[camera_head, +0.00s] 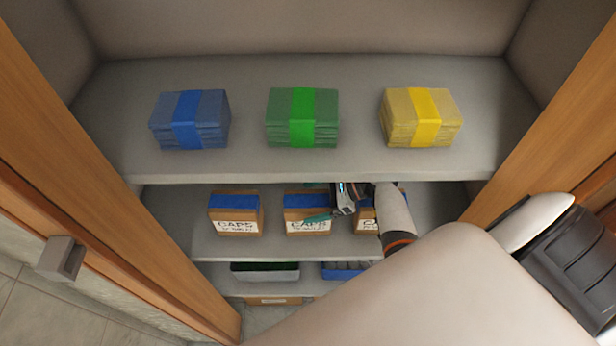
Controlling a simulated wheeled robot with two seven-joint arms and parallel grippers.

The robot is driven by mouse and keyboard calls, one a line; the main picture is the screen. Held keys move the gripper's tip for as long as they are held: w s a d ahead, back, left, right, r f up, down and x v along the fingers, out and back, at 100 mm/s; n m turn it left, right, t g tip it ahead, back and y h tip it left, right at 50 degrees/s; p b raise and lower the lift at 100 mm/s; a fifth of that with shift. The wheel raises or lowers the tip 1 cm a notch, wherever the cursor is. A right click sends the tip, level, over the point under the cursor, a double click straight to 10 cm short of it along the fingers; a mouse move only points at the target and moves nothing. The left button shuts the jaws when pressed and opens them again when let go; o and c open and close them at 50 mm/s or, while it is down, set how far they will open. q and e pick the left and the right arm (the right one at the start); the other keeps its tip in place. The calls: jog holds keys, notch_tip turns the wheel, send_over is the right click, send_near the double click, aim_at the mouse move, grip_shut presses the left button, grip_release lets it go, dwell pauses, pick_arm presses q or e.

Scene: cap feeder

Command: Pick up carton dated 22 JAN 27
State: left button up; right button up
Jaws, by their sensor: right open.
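Three cartons with blue tops and white labels reading CAPS stand in a row on the middle shelf (220,249): a left carton (236,215), a middle carton (300,228) and a right carton (364,218). The date lines on the labels are too small to read. My right gripper (330,212) is open in front of the shelf, between the middle and right cartons, and its fingers overlap the middle carton's right part. I cannot tell whether it touches. My right arm hides most of the right carton. My left gripper is not in view.
The upper shelf (300,168) holds blue (214,122), green (275,120) and yellow (399,122) banded stacks. A lower shelf holds bins, one dark green (265,277) and one blue (340,276). Wooden cabinet sides (90,165) flank the opening.

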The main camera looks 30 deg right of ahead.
jog(key=shift+w+a+f, duration=0.1)
jog(key=shift+f, duration=0.05)
jog(key=c, duration=1.5)
jog(key=shift+c, duration=0.9)
jog(key=shift+r, duration=0.2)
